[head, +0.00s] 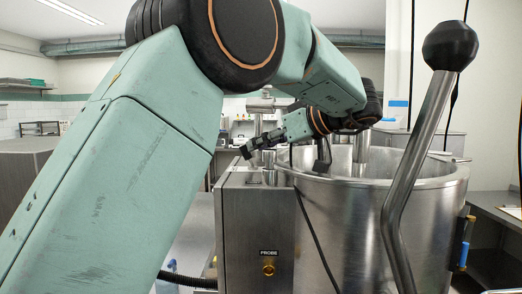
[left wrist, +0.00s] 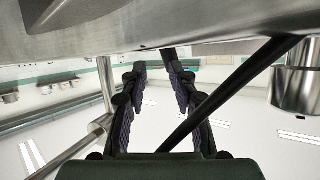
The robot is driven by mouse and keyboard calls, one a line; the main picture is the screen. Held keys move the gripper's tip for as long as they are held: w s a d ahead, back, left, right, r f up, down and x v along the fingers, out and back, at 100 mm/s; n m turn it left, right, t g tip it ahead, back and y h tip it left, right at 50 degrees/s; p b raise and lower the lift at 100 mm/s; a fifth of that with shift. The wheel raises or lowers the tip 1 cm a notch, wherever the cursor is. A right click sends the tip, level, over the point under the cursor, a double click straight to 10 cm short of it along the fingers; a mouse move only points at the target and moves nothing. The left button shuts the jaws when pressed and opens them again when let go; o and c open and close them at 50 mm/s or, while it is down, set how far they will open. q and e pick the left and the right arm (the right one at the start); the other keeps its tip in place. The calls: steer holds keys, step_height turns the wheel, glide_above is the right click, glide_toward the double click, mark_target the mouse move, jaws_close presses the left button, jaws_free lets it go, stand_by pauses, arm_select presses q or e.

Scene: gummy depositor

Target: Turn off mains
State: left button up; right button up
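No switch that I can make out as the mains shows in either view. A steel control box (head: 256,225) stands at the left of a big steel kettle (head: 345,225). Its front has a label reading PROBE and a brass fitting (head: 269,270). My left arm reaches over to the far side, and my left gripper (head: 250,148) is above and behind the box's top. In the left wrist view, the gripper's (left wrist: 158,75) two dark fingers are apart with nothing between them. My right gripper is not in view.
A bent steel lever with a black knob (head: 450,45) rises at the front right of the kettle. A black cable (head: 315,235) hangs between box and kettle. In the left wrist view, a dark bar (left wrist: 225,92) crosses close to the fingers, and a steel surface (left wrist: 120,25) fills the top.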

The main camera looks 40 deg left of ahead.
arm_select(q)
steer(key=s+d+r, duration=0.2)
steer(key=d+r, duration=0.1)
steer(key=r, duration=0.3)
steer(key=shift+d, duration=0.3)
stand_by(0.4)
stand_by(0.4)
step_height(320, 180, up, 10)
stand_by(0.5)
stand_by(0.3)
steer(key=shift+w, duration=0.1)
